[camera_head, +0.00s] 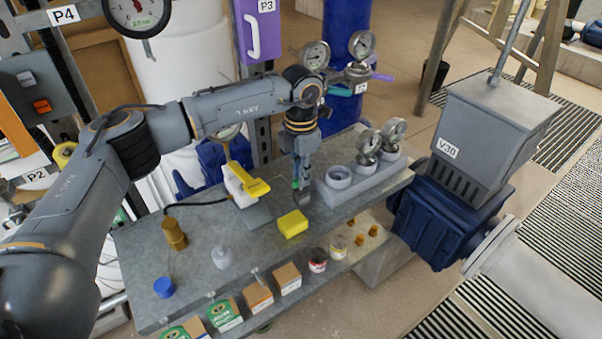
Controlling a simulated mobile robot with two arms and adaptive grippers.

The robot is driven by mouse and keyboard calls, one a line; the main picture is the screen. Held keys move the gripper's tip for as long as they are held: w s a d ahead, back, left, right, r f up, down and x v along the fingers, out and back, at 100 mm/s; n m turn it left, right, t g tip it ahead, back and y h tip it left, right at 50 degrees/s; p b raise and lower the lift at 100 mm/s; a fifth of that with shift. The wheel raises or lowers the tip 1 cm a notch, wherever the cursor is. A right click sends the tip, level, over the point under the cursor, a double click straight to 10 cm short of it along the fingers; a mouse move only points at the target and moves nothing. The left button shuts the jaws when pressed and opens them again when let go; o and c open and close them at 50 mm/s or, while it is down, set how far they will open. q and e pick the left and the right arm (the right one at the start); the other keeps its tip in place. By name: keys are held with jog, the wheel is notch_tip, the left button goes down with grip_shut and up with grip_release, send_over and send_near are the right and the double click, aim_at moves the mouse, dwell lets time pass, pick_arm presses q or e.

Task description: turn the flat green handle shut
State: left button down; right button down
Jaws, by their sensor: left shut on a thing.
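My left arm reaches in from the left and bends down over the grey bench. My left gripper (303,197) points down between the yellow-handled white valve and the grey block with round sockets. It is shut on the flat green handle (296,184), of which only a small green sliver shows at the fingers. The rest of the handle and its valve body are hidden behind the gripper and wrist, so I cannot tell the handle's angle. My right gripper is not in view.
A white valve with a yellow handle (256,187) stands just left of the gripper. A yellow block (292,224) lies in front. The socket block (365,180) with gauges (394,130) is close on the right. A brass part (174,234) and blue cap (164,287) are further left.

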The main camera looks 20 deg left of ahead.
pick_arm(q)
jog(key=c, duration=1.4)
grip_release()
notch_tip(320, 180, up, 12)
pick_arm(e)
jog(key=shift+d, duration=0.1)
